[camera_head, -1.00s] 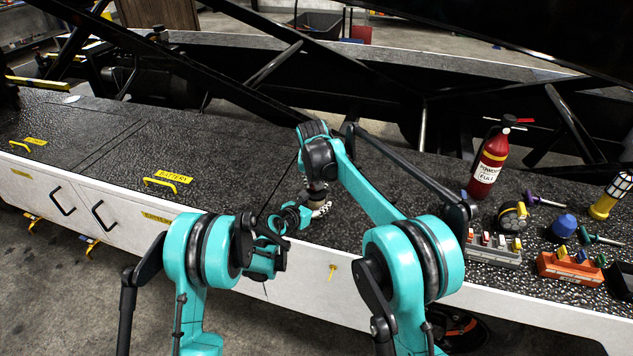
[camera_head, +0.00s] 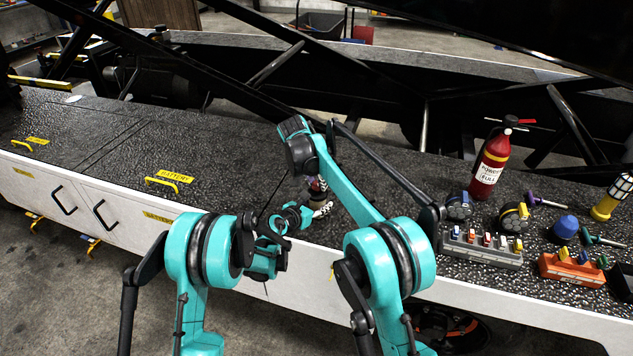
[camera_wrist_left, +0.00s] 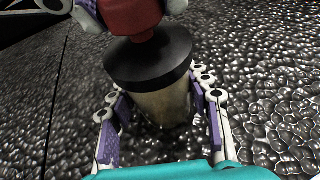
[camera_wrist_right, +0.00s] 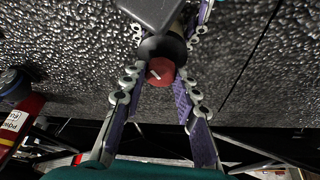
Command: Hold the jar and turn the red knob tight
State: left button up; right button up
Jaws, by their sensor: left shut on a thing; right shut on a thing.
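The jar (camera_wrist_left: 160,104) stands upright on the dark textured deck, with a pale tan body and a wide black lid (camera_wrist_left: 148,58). The red knob (camera_wrist_left: 130,14) sits on top of the lid. In the right wrist view the knob (camera_wrist_right: 160,72) shows end-on with a white mark. My left gripper (camera_wrist_left: 160,92) has its fingers on both sides of the jar's body, shut on it. My right gripper (camera_wrist_right: 160,80) is above the lid, shut on the knob with a finger on each side. In the head view the arms and grippers mostly hide the jar.
A red fire extinguisher (camera_head: 490,165) stands to the right on the deck. The deck left of the grippers is clear, with a yellow battery handle (camera_head: 161,182).

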jog(key=o, duration=1.1)
jog(key=shift+o, duration=0.2)
jog(key=v, duration=1.2)
pick_arm(q)
jog(key=o, duration=1.5)
jog(key=shift+c, duration=0.2)
pick_arm(e)
jog(key=shift+d, duration=0.1)
